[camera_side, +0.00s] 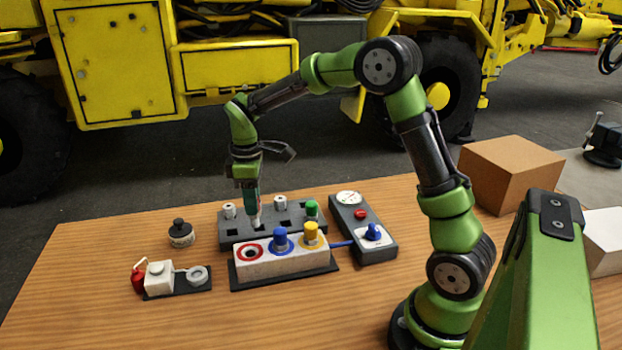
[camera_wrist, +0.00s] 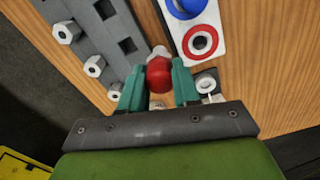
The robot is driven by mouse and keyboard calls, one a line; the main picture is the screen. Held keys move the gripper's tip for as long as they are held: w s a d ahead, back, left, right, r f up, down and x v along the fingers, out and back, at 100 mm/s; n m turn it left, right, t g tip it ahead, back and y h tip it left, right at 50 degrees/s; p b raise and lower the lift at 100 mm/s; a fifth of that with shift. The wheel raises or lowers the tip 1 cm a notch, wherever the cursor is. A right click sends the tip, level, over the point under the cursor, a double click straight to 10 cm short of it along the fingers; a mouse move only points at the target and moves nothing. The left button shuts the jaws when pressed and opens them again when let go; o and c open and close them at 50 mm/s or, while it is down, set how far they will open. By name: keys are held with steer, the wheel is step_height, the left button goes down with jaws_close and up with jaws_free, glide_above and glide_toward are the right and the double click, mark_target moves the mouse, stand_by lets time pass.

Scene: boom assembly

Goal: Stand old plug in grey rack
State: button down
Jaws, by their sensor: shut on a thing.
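My gripper (camera_wrist: 160,88) is shut on a red-capped plug (camera_wrist: 159,75) with a pale metal tip; I take it for the old plug. In the side view my gripper (camera_side: 257,222) points down at the grey rack (camera_side: 292,231), near its front edge. The red cap is hidden there. The rack has square holes and also shows in the wrist view (camera_wrist: 90,22), left of the plug. I cannot tell whether the plug touches the rack. The white socket block (camera_side: 265,264) has an empty red-ringed socket (camera_side: 249,251), seen also in the wrist view (camera_wrist: 201,40).
Silver plugs (camera_side: 280,202) and a green plug (camera_side: 312,208) stand at the rack. A blue plug (camera_side: 281,240) and yellow plug (camera_side: 311,235) stand in the block. A gauge box (camera_side: 365,232) is right, a black-topped jar (camera_side: 181,235) left.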

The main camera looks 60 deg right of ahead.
mark_target(271, 222)
steer(key=w+d+f+n, duration=0.1)
steer(key=w+d+f, duration=0.2)
steer(key=d+f, duration=0.1)
steer(key=shift+d+f, duration=0.15)
steer(key=shift+d, duration=0.35)
steer(key=shift+w+f, duration=0.1)
steer(key=shift+f, duration=0.85)
stand_by(1.8)
steer(key=shift+f, duration=1)
steer(key=c, duration=0.7)
jaws_free()
steer(key=shift+c, duration=0.2)
